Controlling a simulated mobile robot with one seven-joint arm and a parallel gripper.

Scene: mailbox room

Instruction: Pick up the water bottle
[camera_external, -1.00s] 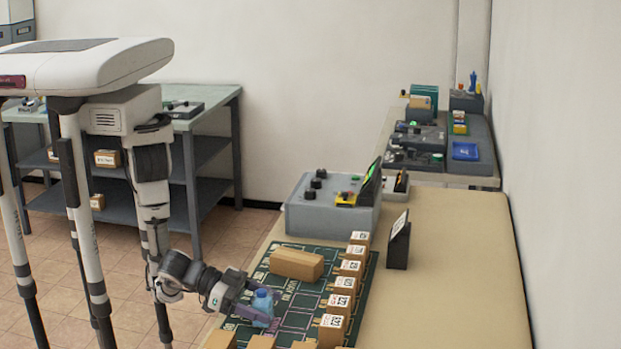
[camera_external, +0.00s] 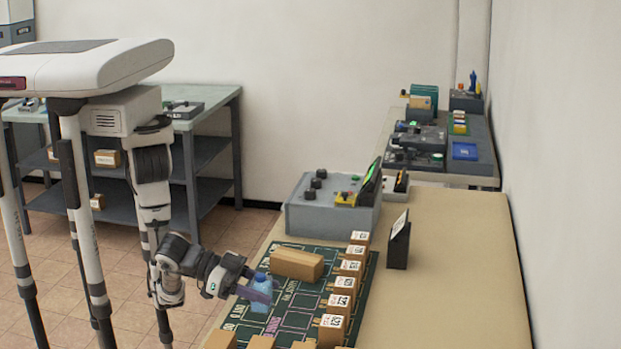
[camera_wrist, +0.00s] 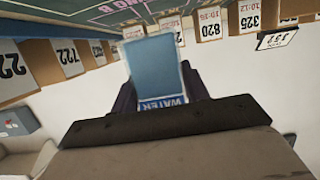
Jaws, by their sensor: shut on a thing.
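The blue water bottle (camera_external: 261,292) is between the fingers of my gripper (camera_external: 262,290) in the external view. My gripper is shut on it, with a purple-grey finger across the bottle's side. In the wrist view the bottle (camera_wrist: 155,68) shows a pale blue body and a blue label reading "WATER", with the dark fingers of my gripper (camera_wrist: 158,95) on both sides. The bottle appears above the green printed mat (camera_external: 290,312); the exact gap below it cannot be told.
A row of numbered cardboard boxes (camera_external: 342,302) stands along the mat's right side. A larger brown box (camera_external: 296,264) lies just beyond the bottle. A grey control box (camera_external: 325,208) and a black sign (camera_external: 399,245) stand farther back. The tan table (camera_external: 450,290) is clear on the right.

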